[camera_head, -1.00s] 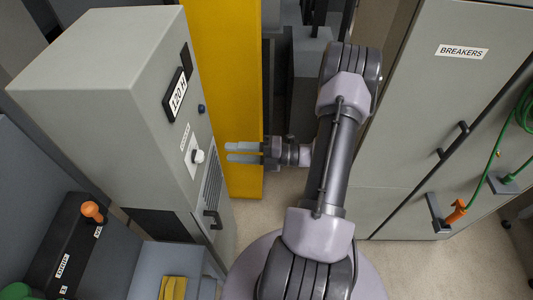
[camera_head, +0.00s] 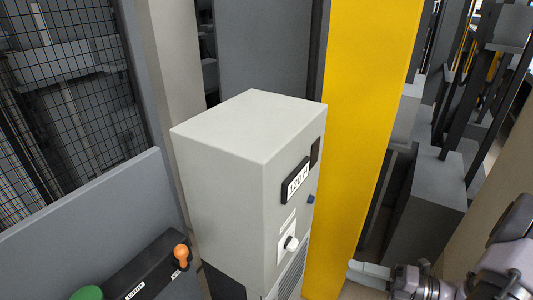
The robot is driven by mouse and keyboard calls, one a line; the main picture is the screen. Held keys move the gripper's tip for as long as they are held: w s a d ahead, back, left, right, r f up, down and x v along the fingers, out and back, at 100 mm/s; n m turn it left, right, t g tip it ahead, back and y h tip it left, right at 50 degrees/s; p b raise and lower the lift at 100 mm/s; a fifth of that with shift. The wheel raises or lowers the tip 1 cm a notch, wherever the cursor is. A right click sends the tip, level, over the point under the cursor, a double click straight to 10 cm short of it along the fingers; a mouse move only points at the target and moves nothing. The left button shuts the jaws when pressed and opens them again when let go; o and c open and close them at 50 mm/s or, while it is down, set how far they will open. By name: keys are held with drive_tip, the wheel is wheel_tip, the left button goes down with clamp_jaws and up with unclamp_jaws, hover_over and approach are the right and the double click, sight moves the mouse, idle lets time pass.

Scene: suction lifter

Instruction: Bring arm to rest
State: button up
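My gripper (camera_head: 368,274) is at the bottom right of the head view, pointing left toward the yellow column's foot. Its grey fingers show side-on, and I cannot tell whether there is a gap between them. Nothing shows held in it. My arm is folded at the lower right corner and partly cut off by the frame edge.
A yellow column (camera_head: 365,100) rises behind. A panel with an orange-knobbed lever (camera_head: 181,254) and green button (camera_head: 88,293) is lower left. Mesh fencing (camera_head: 70,100) is upper left.

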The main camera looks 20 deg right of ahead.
drive_tip(key=w+a+f+n+g+h+b, duration=0.1)
drive_tip(key=a+f+n+g+h+b, duration=0.2)
drive_tip(key=a+n+g+b, duration=1.15)
drive_tip(key=s+a+n+t+h+b, duration=0.3)
drive_tip(key=a+n, duration=0.3)
drive_tip(key=n, duration=0.6)
drive_tip(key=s+a+f+n+t+h+b, duration=0.1)
drive_tip(key=s+a+n+t+h+b, duration=0.2)
drive_tip(key=n, duration=0.9)
drive_tip(key=a+t+h, duration=0.1)
drive_tip(key=a+t, duration=0.1)
drive_tip(key=a, duration=0.1)
drive_tip(key=shift+f+n+b, duration=0.3)
drive_tip(key=shift+n, duration=0.05)
